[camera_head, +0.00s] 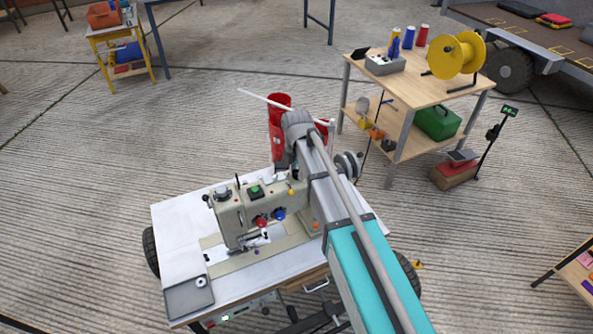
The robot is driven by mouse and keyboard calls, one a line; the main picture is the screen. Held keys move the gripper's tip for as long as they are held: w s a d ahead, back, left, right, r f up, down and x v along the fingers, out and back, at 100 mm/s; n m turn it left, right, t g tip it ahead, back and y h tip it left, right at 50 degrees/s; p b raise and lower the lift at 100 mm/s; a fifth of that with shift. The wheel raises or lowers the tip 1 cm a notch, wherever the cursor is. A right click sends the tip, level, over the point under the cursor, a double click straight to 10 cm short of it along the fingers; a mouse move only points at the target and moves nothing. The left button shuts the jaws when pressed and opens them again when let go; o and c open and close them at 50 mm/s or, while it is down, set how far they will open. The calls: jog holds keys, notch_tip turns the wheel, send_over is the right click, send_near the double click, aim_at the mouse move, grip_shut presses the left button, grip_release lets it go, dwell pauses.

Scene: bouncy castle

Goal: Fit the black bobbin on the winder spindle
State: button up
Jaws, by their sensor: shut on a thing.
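A beige sewing machine (235,212) stands on a white-topped table (180,225). My arm reaches in from the lower right, and its wrist is above the machine's back right side. My gripper (283,166) points down there, small, dark and partly hidden by my arm. It is shut on a small dark thing, which I take for the black bobbin; its outline merges with the fingers. Small fittings stand on the machine's top, but I cannot tell which is the winder spindle. A gap between gripper and machine cannot be judged from this view.
A grey tray (178,303) with a small white ring sits at the table's front left corner. A wooden workbench (425,88) with a yellow reel (455,57) stands at the back right. Open floor lies to the left.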

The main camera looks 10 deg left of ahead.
jog(key=shift+f, duration=0.15)
dwell(0.3)
jog(key=o, duration=0.8)
jog(key=shift+r, duration=0.25)
